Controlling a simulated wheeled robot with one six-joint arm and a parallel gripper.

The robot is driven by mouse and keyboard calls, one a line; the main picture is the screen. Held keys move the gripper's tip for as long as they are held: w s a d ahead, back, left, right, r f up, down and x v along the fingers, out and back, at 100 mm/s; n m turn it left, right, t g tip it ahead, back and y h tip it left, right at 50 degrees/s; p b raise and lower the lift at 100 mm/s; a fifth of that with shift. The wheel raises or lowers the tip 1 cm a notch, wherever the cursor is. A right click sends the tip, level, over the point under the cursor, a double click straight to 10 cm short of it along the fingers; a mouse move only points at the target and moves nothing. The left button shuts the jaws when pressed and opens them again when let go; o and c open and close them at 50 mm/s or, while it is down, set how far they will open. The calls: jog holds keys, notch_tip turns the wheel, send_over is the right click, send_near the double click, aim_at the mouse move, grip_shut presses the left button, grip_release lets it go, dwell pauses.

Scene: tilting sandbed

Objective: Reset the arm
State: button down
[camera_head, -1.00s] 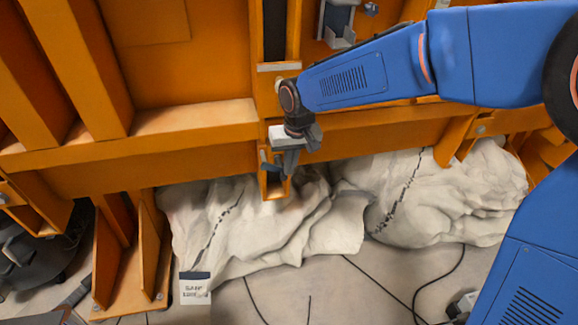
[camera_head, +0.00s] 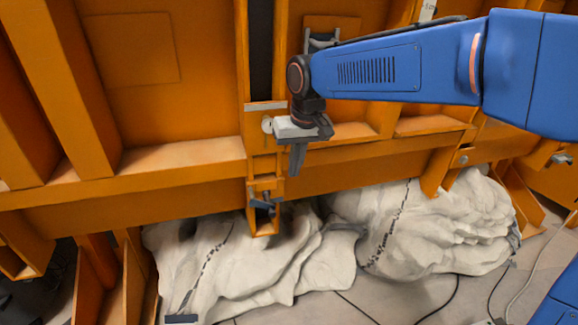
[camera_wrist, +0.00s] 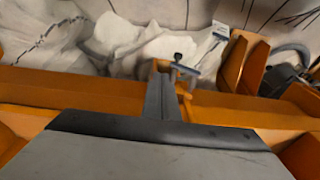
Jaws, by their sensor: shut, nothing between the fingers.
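My gripper (camera_head: 297,160) hangs pointing down from the blue arm, in front of the orange sandbed frame (camera_head: 120,190). Its fingers are shut together and hold nothing. A small dark T-shaped clamp handle (camera_head: 265,203) sits on an orange bracket below and slightly left of the fingertips, with a visible gap between them. In the wrist view, the shut fingers (camera_wrist: 163,98) point toward the frame's lower beam, and the clamp handle (camera_wrist: 182,68) shows just beyond their tips. The contact faces of the fingers are hidden.
White sacks (camera_head: 430,225) lie on the floor under the frame, with dark stitched seams. Dark cables (camera_head: 440,300) run over the tiled floor. Orange posts and ribs stand close around my gripper. A white tag (camera_wrist: 205,45) lies near the sacks in the wrist view.

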jog(key=s+d+f+m+t+h, duration=0.1)
jog(key=s+d+f, duration=0.2)
jog(key=s+d, duration=0.7)
jog(key=s+d+f+m, duration=0.1)
jog(key=s+d+f, duration=0.1)
jog(key=s+d, duration=0.85)
jog(key=s+d+f+m, duration=0.1)
jog(key=s+d+f, duration=0.5)
jog(key=s+f, duration=0.1)
jog(key=shift+s+t+h, duration=0.3)
jog(key=shift+s, duration=0.25)
